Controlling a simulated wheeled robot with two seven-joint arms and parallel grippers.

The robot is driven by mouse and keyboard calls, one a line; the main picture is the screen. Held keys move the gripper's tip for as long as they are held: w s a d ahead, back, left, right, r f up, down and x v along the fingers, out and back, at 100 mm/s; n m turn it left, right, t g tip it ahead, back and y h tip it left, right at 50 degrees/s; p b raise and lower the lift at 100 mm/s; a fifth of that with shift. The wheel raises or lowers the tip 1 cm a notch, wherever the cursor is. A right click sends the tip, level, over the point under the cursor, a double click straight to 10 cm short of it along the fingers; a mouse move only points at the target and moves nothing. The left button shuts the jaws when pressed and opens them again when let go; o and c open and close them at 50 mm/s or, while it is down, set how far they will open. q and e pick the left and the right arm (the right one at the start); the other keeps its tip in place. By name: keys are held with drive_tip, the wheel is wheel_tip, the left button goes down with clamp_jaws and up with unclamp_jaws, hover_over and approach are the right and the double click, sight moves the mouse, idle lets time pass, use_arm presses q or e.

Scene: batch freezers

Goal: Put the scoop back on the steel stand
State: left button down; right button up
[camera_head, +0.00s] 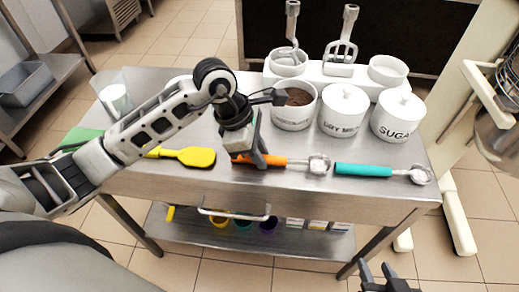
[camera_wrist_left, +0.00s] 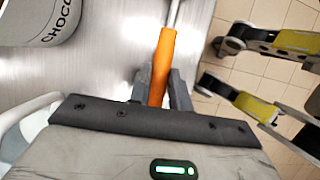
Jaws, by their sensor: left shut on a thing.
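The orange-handled scoop (camera_head: 290,162) lies along the front part of the steel table (camera_head: 215,115), its metal head to the right. My left gripper (camera_head: 252,158) is shut on its handle from above, and the left wrist view shows the orange handle (camera_wrist_left: 163,67) between the two fingers. Whether the scoop touches the tabletop is hard to tell. A second scoop with a teal handle (camera_head: 363,170) lies to its right. My right gripper (camera_head: 378,272) shows at the bottom edge, its fingers apart and empty. I cannot pick out a separate steel stand.
A yellow spatula (camera_head: 196,157) lies to the left. White canisters, including the sugar one (camera_head: 399,118), stand behind the scoops. A white rack (camera_head: 318,72) with mixing tools is at the back. A clear jug (camera_head: 113,96) stands at the left. The lower shelf (camera_head: 180,226) holds small tubs.

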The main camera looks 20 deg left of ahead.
use_arm(q)
drive_tip(key=shift+f, duration=0.25)
drive_tip(key=c, duration=1.3)
unclamp_jaws()
drive_tip(key=shift+r, duration=0.25)
drive_tip(key=v, duration=1.2)
